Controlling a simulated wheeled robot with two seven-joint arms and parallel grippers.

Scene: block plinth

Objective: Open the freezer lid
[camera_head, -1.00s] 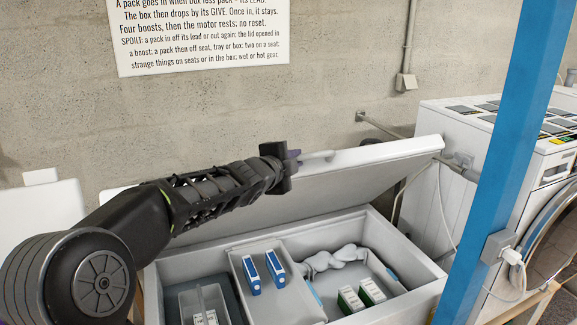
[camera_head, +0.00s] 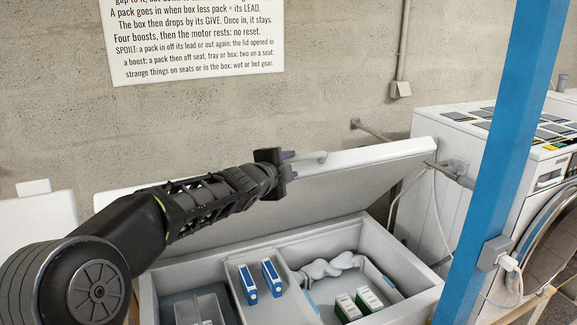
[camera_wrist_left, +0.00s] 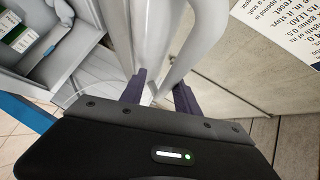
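The white freezer lid (camera_head: 345,178) stands raised and tilted back over the open freezer (camera_head: 424,287), with its inner face showing. A pale curved handle (camera_head: 311,157) sticks out at the lid's upper edge; it shows large in the left wrist view (camera_wrist_left: 178,60). My left gripper (camera_head: 291,165) is at this handle. In the left wrist view its two dark purple fingers (camera_wrist_left: 160,92) stand apart, with the handle close at their tips. I cannot tell whether they touch it. My right gripper is not in view.
Inside the freezer are blue-and-white packs (camera_head: 259,279), green-and-white packs (camera_head: 358,303), a clear bin (camera_head: 203,309) and a grey lumpy thing (camera_head: 332,265). A blue post (camera_head: 505,150) stands at the right, before a white machine (camera_head: 440,130). The wall is behind the lid.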

